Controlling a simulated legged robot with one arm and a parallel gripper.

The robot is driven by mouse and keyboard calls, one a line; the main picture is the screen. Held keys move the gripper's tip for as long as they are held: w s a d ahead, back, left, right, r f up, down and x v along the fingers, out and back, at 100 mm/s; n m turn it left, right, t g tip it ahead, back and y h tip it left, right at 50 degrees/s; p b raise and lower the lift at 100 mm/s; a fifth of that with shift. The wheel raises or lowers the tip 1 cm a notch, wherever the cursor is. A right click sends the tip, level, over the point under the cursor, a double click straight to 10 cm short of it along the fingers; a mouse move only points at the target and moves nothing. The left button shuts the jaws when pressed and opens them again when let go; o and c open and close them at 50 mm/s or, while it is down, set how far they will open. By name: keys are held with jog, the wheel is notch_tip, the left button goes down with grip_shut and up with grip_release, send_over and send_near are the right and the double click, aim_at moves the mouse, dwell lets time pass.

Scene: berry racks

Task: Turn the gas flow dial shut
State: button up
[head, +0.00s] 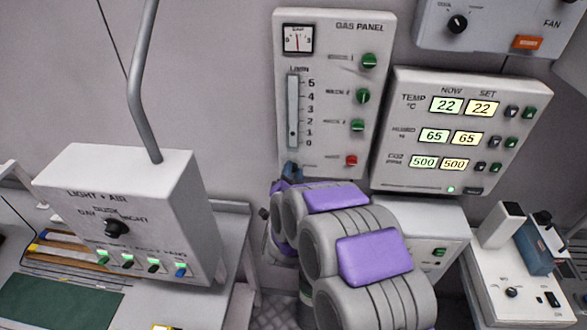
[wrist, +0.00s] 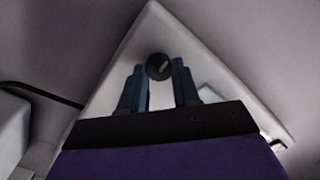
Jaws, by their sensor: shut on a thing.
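The gas panel (head: 340,155) is a pale upright box with a gauge, a L/min flow tube (head: 293,110), green knobs and one red button. In the head view my gripper (head: 291,171) is at its lower left corner, below the flow tube, and hides the gas flow dial there. In the wrist view the dial (wrist: 159,66) is a round black knob with a light mark, on the pale panel face (wrist: 155,25). The blue fingers of my gripper (wrist: 160,82) stand on either side of it, shut on it.
A climate display panel (head: 460,180) is to the right, with a fan box (head: 490,25) above it. A light and air control box (head: 130,195) stands at the left on a bench. A device with a blue block (head: 535,247) is at the lower right.

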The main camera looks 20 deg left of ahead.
jog(key=n+p, duration=0.3)
jog(key=n, duration=0.2)
jog(key=shift+f+n, duration=0.15)
jog(key=shift+n, duration=0.15)
jog(key=shift+s+a+f+n+p, duration=0.1)
jog(key=shift+n+p, duration=0.25)
jog(key=shift+n, duration=0.3)
jog(key=shift+f+n+p, duration=0.1)
jog(key=shift+n+p, duration=0.2)
jog(key=shift+n, duration=0.35)
grip_shut()
jog(key=o, duration=0.6)
grip_release()
jog(key=o, duration=0.4)
jog(key=shift+a, duration=0.2)
jog(key=shift+o, duration=0.2)
jog(key=shift+r, duration=0.15)
jog(key=shift+d, duration=0.15)
